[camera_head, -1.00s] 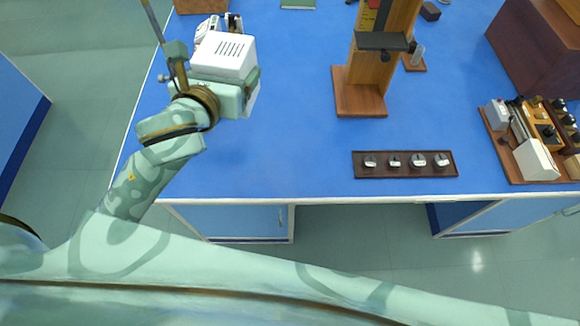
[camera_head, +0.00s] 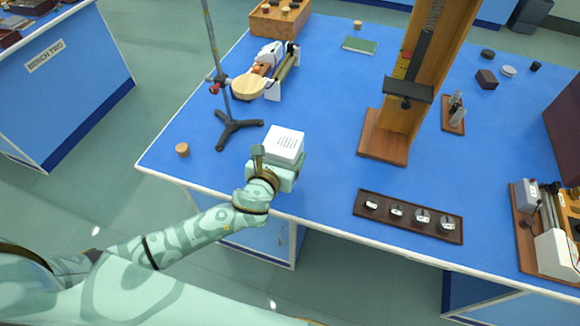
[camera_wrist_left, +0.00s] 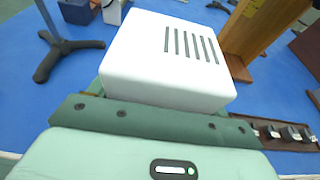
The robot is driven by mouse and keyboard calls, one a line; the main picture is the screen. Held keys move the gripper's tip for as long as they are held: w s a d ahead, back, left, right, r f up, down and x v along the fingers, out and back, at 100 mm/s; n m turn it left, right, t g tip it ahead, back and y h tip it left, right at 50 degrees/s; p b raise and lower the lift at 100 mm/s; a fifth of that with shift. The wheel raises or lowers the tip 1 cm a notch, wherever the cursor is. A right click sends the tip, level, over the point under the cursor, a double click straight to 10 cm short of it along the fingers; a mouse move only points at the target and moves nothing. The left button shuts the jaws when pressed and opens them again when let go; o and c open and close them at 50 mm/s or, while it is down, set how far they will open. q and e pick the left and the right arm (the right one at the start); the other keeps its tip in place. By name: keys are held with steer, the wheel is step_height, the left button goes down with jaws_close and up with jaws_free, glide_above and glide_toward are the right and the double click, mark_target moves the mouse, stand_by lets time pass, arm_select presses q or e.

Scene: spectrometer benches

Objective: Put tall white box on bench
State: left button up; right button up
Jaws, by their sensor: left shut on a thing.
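The tall white box (camera_head: 285,144), with a row of dark slots on its top, is in my left gripper (camera_head: 279,166) near the front edge of the blue bench (camera_head: 318,172). In the left wrist view the white box (camera_wrist_left: 165,62) sits right ahead of the gripper's dark green jaw (camera_wrist_left: 150,122). The gripper is shut on it. Its lower part is hidden, so I cannot tell whether it touches the bench top. My right gripper is out of view.
A stand with a black tripod foot (camera_head: 236,126) is behind the box to the left. A dark tray with several knobbed weights (camera_head: 410,216) lies to the right. A tall wooden column (camera_head: 418,70) stands behind that. A small cork (camera_head: 182,149) is at left. Another bench (camera_head: 75,75) is at far left.

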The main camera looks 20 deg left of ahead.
arm_select(q)
steer(key=shift+w+d+f+b, duration=0.15)
steer(key=shift+w+f+b, duration=0.1)
steer(key=shift+w+f, duration=0.35)
steer(key=shift+w+d+f+b, duration=0.15)
steer(key=shift+w+f+b, duration=0.1)
steer(key=shift+w+f, duration=0.3)
steer(key=shift+w+d+f, duration=0.1)
steer(key=shift+f, duration=0.3)
step_height(320, 180, down, 3)
steer(key=shift+d+f+b, duration=0.1)
steer(key=shift+f+b, duration=0.1)
steer(key=shift+b, duration=1)
steer(key=shift+r, duration=0.2)
steer(key=o, duration=0.9)
steer(key=shift+f, duration=0.2)
steer(key=o, duration=0.4)
